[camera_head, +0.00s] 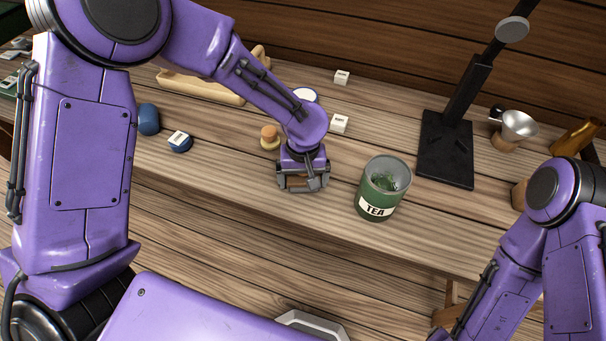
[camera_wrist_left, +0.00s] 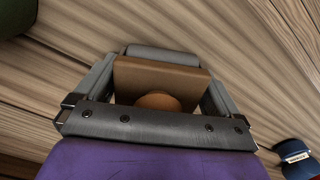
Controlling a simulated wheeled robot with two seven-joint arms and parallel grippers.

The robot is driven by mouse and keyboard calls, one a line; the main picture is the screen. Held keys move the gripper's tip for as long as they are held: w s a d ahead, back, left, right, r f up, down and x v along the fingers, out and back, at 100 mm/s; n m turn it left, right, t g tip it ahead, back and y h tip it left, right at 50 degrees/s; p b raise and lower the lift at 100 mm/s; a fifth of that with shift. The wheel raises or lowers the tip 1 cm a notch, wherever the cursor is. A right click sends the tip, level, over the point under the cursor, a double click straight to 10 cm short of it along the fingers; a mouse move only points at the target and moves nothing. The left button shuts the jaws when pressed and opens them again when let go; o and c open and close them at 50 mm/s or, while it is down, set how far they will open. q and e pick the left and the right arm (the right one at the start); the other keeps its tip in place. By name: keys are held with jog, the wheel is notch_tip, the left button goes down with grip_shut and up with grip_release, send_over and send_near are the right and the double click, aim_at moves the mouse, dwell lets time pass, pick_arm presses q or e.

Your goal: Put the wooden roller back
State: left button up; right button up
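The wooden roller (camera_wrist_left: 160,78) shows in the left wrist view as a brown wooden piece with a rounded orange-brown knob (camera_wrist_left: 158,101) toward the palm. It sits between the two fingers of my left gripper (camera_wrist_left: 160,65), which appear to touch it on both sides. In the head view my left gripper (camera_head: 303,182) points down over the front part of the table, left of the tea canister, and mostly hides the roller. My right arm comes in at the right edge; its gripper is not visible.
A green open tea canister (camera_head: 374,208) stands just right of my left gripper. The table front is mostly clear.

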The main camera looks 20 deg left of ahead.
pick_arm(q)
jog(key=shift+w+r, duration=0.15)
jog(key=shift+r, duration=0.15)
notch_tip(320, 180, up, 12)
jog(key=shift+f, duration=0.25)
jog(key=shift+w+r, duration=0.15)
jog(key=shift+r, duration=0.35)
